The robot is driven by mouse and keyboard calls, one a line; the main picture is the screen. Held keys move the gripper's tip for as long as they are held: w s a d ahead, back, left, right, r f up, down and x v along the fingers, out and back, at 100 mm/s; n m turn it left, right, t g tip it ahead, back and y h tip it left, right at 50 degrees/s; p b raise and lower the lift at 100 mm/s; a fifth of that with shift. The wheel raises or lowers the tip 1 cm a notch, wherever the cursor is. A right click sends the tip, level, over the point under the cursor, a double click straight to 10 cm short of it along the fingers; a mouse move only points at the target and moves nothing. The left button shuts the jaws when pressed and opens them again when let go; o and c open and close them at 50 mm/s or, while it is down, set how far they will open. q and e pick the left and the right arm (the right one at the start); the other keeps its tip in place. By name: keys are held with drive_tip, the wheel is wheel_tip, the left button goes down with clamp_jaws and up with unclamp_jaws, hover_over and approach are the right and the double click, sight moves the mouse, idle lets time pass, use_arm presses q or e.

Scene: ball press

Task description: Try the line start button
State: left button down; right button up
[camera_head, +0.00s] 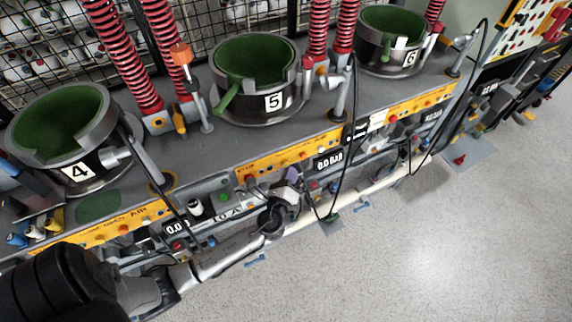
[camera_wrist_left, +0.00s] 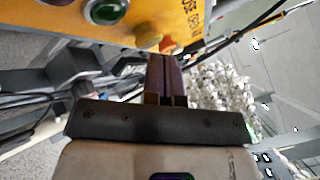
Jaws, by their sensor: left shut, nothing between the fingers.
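A round green button (camera_wrist_left: 105,11) with a pale ring sits on a yellow panel at the top of the left wrist view. I cannot read a label that names it as the line start button. My left gripper (camera_wrist_left: 166,62) is shut and empty, its dark fingers together below and right of the green button, apart from it in the picture. A yellow knob (camera_wrist_left: 149,37) and an orange part show just beyond the fingertips. In the head view my left gripper (camera_head: 291,175) is at the front of the bench below station 5, small and partly hidden by its own wrist. My right gripper is not in view.
The yellow control strip (camera_head: 290,149) runs along the bench front, with several small buttons and gauges. Green-lined pots numbered 4 (camera_head: 62,125), 5 (camera_head: 262,70) and 6 (camera_head: 390,30) stand on the bench. Black cables hang over the front edge. The grey floor (camera_head: 440,250) at right is mostly clear.

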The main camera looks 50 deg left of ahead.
use_arm(q)
drive_tip(key=shift+w+a, duration=0.1)
drive_tip(key=shift+a, duration=0.3)
idle(0.3)
idle(0.4)
drive_tip(key=shift+d, duration=0.15)
drive_tip(key=shift+s+d, duration=0.25)
drive_tip(key=shift+d, duration=0.45)
